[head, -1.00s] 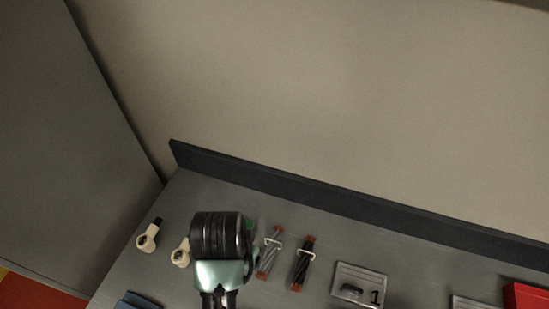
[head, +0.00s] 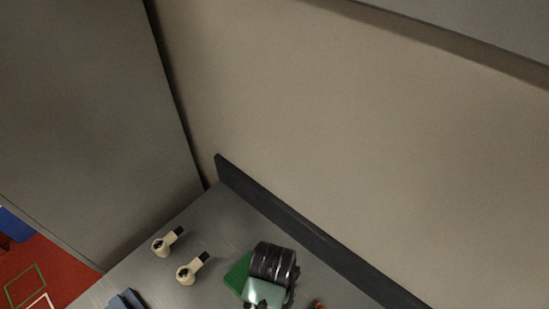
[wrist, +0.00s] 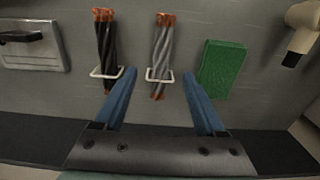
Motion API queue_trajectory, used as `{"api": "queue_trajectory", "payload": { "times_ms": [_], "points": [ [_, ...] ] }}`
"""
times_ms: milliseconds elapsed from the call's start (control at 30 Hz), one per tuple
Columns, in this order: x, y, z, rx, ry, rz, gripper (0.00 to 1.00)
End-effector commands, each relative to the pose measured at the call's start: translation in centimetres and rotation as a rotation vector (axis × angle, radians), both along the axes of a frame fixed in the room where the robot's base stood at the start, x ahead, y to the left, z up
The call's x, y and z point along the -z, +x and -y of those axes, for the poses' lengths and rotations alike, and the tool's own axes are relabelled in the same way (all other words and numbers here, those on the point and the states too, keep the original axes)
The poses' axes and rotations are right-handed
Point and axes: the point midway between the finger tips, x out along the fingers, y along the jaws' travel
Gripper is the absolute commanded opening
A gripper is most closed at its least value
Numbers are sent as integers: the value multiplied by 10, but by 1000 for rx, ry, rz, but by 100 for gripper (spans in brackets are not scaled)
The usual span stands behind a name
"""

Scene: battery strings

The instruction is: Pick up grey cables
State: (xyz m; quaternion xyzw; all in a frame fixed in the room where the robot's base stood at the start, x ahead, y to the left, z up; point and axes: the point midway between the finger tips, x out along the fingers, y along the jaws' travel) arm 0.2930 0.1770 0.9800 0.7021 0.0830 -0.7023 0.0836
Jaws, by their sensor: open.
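The grey cables (wrist: 162,56) are a twisted bundle with orange ends, standing out against the grey worktop in the wrist view. A white clip (wrist: 160,76) crosses their lower part. My gripper (wrist: 157,74) is open, with its two blue fingers on either side of the lower end of the grey cables, and nothing is held. In the head view my arm's end covers most of the cables, and only a bit of an orange end (head: 319,306) shows at the bottom edge. I cannot tell the height of the fingers above the bundle.
Black cables (wrist: 106,52) in a white clip lie left of the grey ones, near the left finger. A green block (wrist: 222,68) lies close right of the right finger. A metal plate (wrist: 34,52) is farther left.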

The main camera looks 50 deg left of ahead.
Motion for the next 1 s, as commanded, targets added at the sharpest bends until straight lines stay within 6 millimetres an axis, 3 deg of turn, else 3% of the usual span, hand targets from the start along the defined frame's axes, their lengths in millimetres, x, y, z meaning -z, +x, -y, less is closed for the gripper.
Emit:
{"api": "queue_trajectory", "payload": {
  "times_ms": [233,500,833,1000],
  "points": [
    [16,1,-1,0,-1,-2,72],
    [50,2,-3,0,0,-1,72],
    [58,3,-3,0,1,2,72],
    [57,3,-3,0,1,2,44]
  ]
}}
